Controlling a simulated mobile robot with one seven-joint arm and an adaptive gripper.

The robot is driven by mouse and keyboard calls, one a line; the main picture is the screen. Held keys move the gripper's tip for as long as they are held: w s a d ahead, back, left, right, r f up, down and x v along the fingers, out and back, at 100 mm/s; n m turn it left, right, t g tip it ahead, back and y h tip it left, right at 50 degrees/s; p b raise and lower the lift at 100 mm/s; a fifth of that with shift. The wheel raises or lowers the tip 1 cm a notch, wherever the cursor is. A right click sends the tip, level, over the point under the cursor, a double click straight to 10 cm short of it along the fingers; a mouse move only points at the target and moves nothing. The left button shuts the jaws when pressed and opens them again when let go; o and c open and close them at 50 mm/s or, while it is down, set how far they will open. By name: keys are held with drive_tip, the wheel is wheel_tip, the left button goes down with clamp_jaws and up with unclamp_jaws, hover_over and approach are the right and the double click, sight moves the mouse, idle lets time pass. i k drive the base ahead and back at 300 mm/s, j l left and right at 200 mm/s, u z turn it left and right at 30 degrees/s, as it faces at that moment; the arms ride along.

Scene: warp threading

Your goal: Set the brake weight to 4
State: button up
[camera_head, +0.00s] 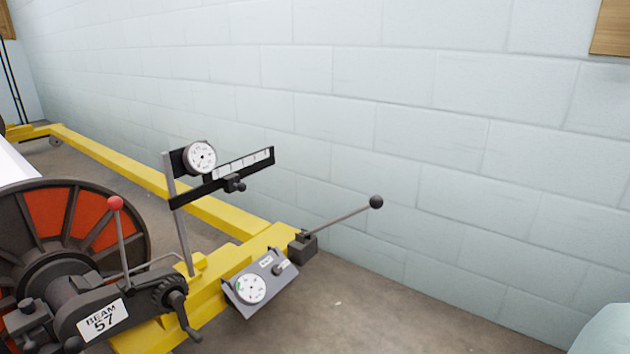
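A small dark knobbed slider (233,184), which looks like the brake weight, sits on a black slanted bar (192,195) with a white marked scale strip (247,161). It is around the middle of the bar, near the left end of the strip. The scale marks are too small to read. A round white dial (201,156) is mounted above the bar's left part, on a grey upright post (178,225). My gripper is not in view.
A yellow frame (215,212) carries a red and black wheel marked Beam 57 (50,222), a red-knobbed lever (116,203), a black-knobbed lever (376,202) and a tilted grey panel with a dial (250,289). A pale block wall stands behind.

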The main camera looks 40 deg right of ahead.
sight(231, 183)
drive_tip(key=i+z, duration=0.1)
drive_tip(key=z, duration=0.3)
drive_tip(key=j+z, duration=0.15)
drive_tip(key=z, duration=0.25)
drive_tip(key=i+j+z, duration=0.1)
drive_tip(key=z, duration=0.35)
drive_tip(key=i+j, duration=0.1)
drive_tip(key=j, duration=0.25)
drive_tip(key=i+j, duration=0.1)
drive_tip(key=j, duration=0.2)
drive_tip(key=i+j, duration=0.1)
drive_tip(key=j, duration=0.25)
